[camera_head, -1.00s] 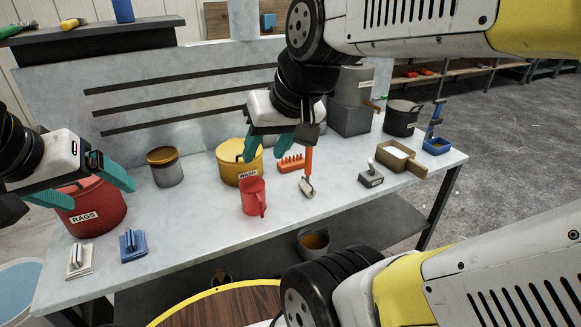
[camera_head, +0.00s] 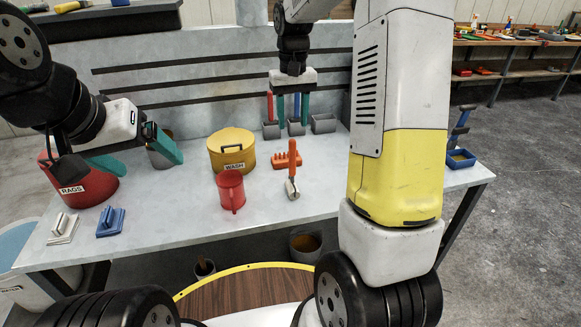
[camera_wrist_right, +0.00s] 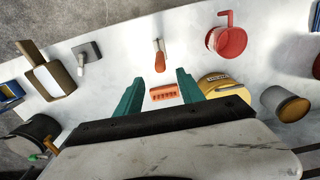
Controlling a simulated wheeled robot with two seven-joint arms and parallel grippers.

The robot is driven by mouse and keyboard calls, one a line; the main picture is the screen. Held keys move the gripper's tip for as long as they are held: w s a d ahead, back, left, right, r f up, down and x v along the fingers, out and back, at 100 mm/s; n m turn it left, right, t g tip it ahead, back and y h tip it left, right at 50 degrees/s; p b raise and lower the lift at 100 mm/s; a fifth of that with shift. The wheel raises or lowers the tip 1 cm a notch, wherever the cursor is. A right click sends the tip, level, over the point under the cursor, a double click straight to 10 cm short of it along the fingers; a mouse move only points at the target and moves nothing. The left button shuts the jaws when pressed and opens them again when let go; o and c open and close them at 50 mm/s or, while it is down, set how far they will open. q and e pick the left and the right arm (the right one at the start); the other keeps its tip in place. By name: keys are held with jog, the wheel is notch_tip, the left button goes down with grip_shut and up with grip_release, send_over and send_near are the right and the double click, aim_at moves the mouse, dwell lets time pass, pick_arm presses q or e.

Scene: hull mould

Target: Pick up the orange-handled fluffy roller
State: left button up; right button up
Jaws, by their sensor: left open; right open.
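The orange-handled roller (camera_head: 292,186) lies on the bench, its orange handle toward the back and its small pale head toward the front. It also shows in the right wrist view (camera_wrist_right: 159,60), ahead of the fingertips. I cannot tell how fluffy its head is. My right gripper (camera_head: 293,118) is open and empty, held above the back of the bench, apart from the roller. In its wrist view both teal fingers (camera_wrist_right: 159,77) are spread. My left gripper (camera_head: 150,165) is open and empty, beside the red RAGS pot (camera_head: 84,192).
A red mug (camera_head: 231,190) and yellow WASH pot (camera_head: 215,152) stand to the left. Grey cups (camera_head: 322,124) stand behind.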

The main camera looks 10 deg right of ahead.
aim_at(292, 139)
notch_tip(292, 139, down, 7)
jog(key=shift+s+f, duration=0.1)
jog(key=shift+f, duration=0.1)
jog(key=shift+c, duration=0.3)
grip_shut()
